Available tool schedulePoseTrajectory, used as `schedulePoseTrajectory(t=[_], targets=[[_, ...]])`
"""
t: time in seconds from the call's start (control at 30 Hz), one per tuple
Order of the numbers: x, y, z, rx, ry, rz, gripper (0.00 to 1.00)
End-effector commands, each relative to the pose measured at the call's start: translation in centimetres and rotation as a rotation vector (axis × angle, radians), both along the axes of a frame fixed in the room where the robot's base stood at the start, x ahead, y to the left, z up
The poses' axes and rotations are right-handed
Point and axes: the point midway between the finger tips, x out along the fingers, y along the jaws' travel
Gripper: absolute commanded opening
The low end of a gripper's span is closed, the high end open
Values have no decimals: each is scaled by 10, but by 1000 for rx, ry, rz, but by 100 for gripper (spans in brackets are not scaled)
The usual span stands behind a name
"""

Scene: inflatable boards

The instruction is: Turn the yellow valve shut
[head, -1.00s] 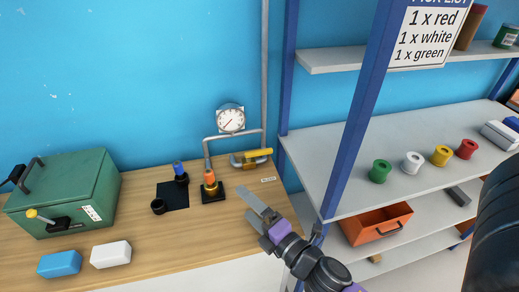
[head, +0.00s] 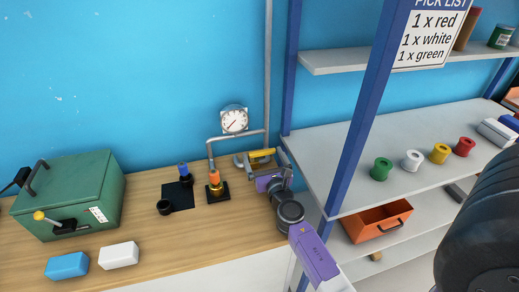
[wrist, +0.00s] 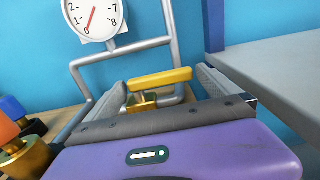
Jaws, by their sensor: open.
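The yellow valve handle (head: 262,153) sits on the grey pipe at the back right of the wooden bench. In the wrist view the yellow handle (wrist: 160,79) lies nearly level, above a brass valve body (wrist: 141,103). It runs roughly along the lower pipe. My gripper (head: 270,168) is just in front of the valve and hides part of it in the head view. In the wrist view my gripper (wrist: 163,82) is open, with one finger on each side of the handle. I cannot tell whether either finger touches it.
A round gauge (head: 234,120) stands on the pipe above the valve. An orange-topped brass fitting (head: 214,186) stands left of my gripper. A blue rack post (head: 354,120) and a grey shelf (head: 330,165) are close on the right. A green box (head: 75,190) is far left.

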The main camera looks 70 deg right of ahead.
Motion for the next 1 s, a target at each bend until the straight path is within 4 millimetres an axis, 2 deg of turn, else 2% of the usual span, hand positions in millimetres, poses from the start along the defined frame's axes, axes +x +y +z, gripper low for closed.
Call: schedulePoseTrajectory(t=[0.1,0.3,0.67,1.0], targets=[[11,-14,1,0,-1,-1,100],[23,-27,0,1,-1,1,100],[26,-30,0,2,-1,1,100],[26,-30,0,2,-1,1,33]])
